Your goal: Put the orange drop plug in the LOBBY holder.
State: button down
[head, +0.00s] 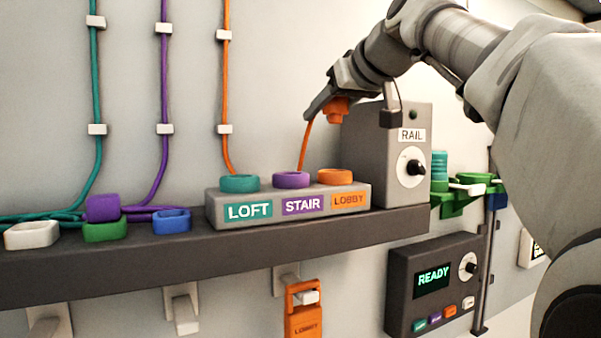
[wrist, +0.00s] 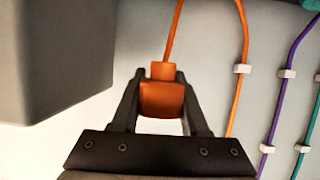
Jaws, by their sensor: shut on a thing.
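My gripper (head: 322,104) is shut on the orange drop plug (head: 338,109), raised above the shelf and beside the RAIL box. In the wrist view the plug (wrist: 162,98) sits between the two fingers, with its orange cord leading up from it. The holder block has three ringed sockets: a teal one over LOFT (head: 240,183), a purple one over STAIR (head: 291,180) and an orange one over the LOBBY holder (head: 335,177). The plug is above the LOBBY ring and apart from it. The inside of the rings cannot be seen.
The grey RAIL box (head: 384,150) with a knob stands just right of the holder block. An orange LOBBY tag (head: 304,315) hangs below. A READY panel (head: 433,282) is at lower right.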

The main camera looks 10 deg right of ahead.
jog(key=shift+f+b, duration=0.8)
jog(key=shift+f, duration=3.4)
jog(key=shift+f, duration=0.1)
jog(key=shift+f+b, duration=0.3)
jog(key=shift+b, duration=0.1)
jog(key=shift+c, duration=2.1)
grip_release()
jog(key=shift+r, duration=0.1)
jog(key=shift+r+p, duration=0.25)
jog(key=shift+p, duration=0.15)
jog(key=shift+s+r, duration=0.2)
jog(key=shift+s, duration=0.05)
jog(key=b+v, duration=0.1)
jog(key=v, duration=1)
jog(key=shift+s+b, duration=0.25)
jog(key=shift+b, duration=0.05)
